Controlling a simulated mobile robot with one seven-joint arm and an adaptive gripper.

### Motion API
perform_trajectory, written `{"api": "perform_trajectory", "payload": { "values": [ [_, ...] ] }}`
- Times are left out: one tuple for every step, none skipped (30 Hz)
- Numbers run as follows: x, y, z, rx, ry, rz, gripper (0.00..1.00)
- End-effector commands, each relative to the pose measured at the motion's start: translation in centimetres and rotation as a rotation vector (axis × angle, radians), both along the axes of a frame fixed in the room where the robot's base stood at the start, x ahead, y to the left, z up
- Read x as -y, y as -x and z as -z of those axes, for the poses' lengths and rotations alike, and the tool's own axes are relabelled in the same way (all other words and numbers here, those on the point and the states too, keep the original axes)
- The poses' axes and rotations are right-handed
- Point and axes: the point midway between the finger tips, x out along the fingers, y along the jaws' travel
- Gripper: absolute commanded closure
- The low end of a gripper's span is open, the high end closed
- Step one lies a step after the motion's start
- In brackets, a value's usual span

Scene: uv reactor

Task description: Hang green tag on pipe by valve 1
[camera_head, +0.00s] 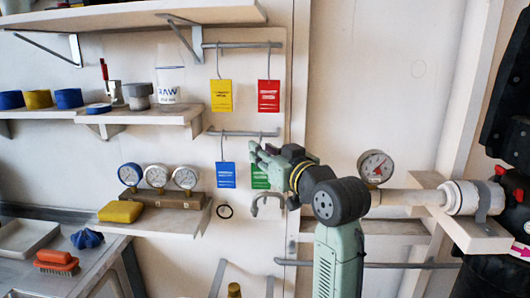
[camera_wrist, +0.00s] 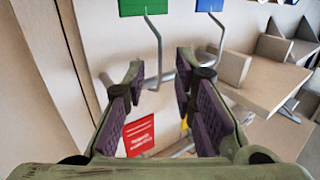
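The green tag (camera_head: 260,178) hangs by a wire hook from the lower wall rail (camera_head: 243,133), partly hidden behind my gripper (camera_head: 262,155). In the wrist view, turned over, the green tag (camera_wrist: 138,7) is at the top edge, and its hook (camera_wrist: 157,45) reaches down between the fingers. My gripper (camera_wrist: 158,72) is open, its fingers on either side of the hook, with no clear grip on it. No label for valve 1 can be read.
The blue tag (camera_head: 226,175) hangs left of the green one. Yellow (camera_head: 221,95) and red (camera_head: 268,96) tags hang on the upper rail. A pressure gauge (camera_head: 375,167) stands above the pipe. Shelves with gauges and a yellow sponge (camera_head: 121,211) are at the left.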

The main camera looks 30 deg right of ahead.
Motion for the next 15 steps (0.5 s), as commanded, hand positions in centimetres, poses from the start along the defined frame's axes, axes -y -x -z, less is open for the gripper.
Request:
{"api": "perform_trajectory", "payload": {
  "values": [
    [0.0,0.0,0.1,0.0,0.001,0.001,0.75],
    [0.1,0.1,0.1,-0.001,0.001,0.002,0.75],
    [0.1,0.5,0.2,0.001,0.001,0.003,0.75],
    [0.1,0.9,0.2,0.003,0.001,0.003,0.75],
    [0.0,1.4,0.2,0.003,0.002,0.003,0.75],
    [0.0,2.2,0.3,0.003,0.003,0.003,0.75],
    [-0.1,2.8,0.4,0.004,0.002,0.003,0.75],
    [-0.1,3.4,0.6,0.003,0.002,0.003,0.75],
    [-0.2,4.3,0.7,0.004,0.003,0.003,0.75],
    [-0.2,5.0,0.7,0.004,0.003,0.002,0.75],
    [-0.3,5.6,0.7,0.004,0.003,0.003,0.75],
    [-0.3,6.5,0.4,0.004,0.003,0.003,0.75],
    [-0.3,7.1,0.4,0.003,0.003,0.003,0.75],
    [-0.3,7.6,0.4,0.003,0.002,0.004,0.75],
    [-0.4,8.3,0.4,0.002,0.002,0.003,0.75]
  ]
}}
